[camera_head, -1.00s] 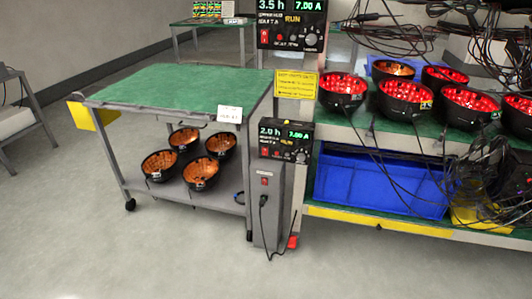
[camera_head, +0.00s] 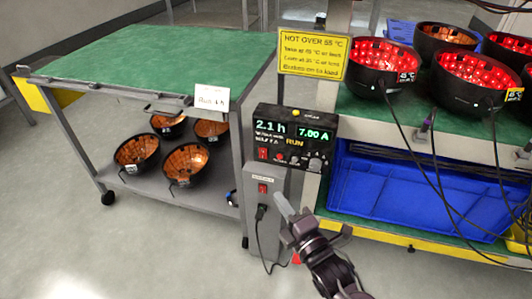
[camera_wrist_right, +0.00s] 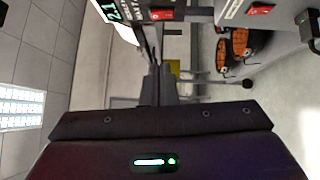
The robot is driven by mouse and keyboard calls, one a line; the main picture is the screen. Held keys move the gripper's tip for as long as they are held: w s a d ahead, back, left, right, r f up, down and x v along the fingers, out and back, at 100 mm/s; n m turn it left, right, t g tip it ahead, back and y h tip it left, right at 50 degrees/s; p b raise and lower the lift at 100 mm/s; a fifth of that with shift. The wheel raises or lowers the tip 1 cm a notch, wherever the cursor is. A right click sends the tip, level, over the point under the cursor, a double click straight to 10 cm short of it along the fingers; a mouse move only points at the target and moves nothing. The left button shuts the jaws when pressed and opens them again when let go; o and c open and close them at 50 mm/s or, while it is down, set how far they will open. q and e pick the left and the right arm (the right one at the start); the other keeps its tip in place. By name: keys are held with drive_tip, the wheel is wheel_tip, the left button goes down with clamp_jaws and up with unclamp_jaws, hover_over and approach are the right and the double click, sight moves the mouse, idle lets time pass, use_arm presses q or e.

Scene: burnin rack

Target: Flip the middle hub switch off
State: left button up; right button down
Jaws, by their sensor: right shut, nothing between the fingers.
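A grey hub box (camera_head: 262,225) stands upright on the rack post in the head view. It has a red rocker switch (camera_head: 263,188) with a small label above it and a black plug (camera_head: 260,212) below. Its switch also shows at the top of the wrist view (camera_wrist_right: 260,10). I cannot tell the switch position. My right gripper (camera_head: 282,203) is shut and empty, just right of the hub switch and apart from it. Its closed fingers show in the wrist view (camera_wrist_right: 155,82). My left gripper is not in view.
A cart (camera_head: 150,55) is left, a blue bin (camera_head: 420,195) right. Red-lit bowls (camera_head: 383,65) with hanging cables stand above the bin.

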sight(259, 151)
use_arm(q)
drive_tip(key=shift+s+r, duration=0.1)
use_arm(e)
drive_tip(key=shift+s+r, duration=0.15)
drive_tip(key=shift+r, duration=0.05)
